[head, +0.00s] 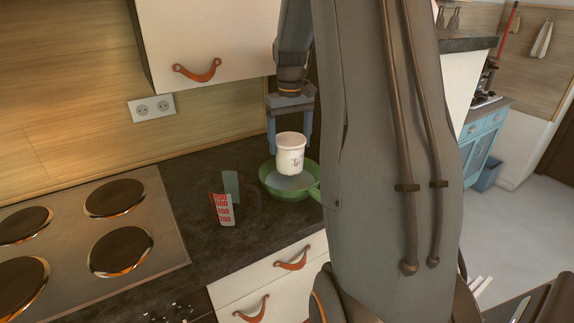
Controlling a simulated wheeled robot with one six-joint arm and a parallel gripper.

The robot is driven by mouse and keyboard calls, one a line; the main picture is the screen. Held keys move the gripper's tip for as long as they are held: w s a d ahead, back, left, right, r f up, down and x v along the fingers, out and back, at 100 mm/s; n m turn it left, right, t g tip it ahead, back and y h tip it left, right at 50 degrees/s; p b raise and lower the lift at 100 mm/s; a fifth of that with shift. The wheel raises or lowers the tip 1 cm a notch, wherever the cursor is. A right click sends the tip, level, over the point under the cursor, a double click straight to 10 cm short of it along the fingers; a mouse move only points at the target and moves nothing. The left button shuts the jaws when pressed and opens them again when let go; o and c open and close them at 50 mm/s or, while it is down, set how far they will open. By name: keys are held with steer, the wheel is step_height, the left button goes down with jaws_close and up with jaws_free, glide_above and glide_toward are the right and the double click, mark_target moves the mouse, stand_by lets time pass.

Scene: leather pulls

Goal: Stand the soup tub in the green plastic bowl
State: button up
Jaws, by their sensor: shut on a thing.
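The soup tub (291,157) is white with some print on its side and a pale lid. It is upright, between the fingers of my gripper (291,145), which is shut on it. The green plastic bowl (271,187) stands on the dark counter directly below and behind the tub in the picture. The tub's lower part overlaps the bowl's opening. I cannot tell whether its base touches the bowl's inside. My arm hides part of the bowl's right side.
A red and white printed carton (222,209) stands left of the bowl on the dark counter (185,205). A hob (90,235) with several plates lies farther left. A wall cabinet (200,35) with a leather pull hangs above. Drawers (270,275) are below the counter edge.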

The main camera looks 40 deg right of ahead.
mark_target(290, 161)
steer(key=shift+f+p, duration=1)
steer(key=shift+f, duration=2.3)
steer(key=shift+f, duration=0.3)
steer(key=o, duration=1.5)
step_height(290, 161, up, 11)
steer(key=b, duration=0.4)
steer(key=shift+r, duration=0.8)
steer(key=shift+s, duration=0.1)
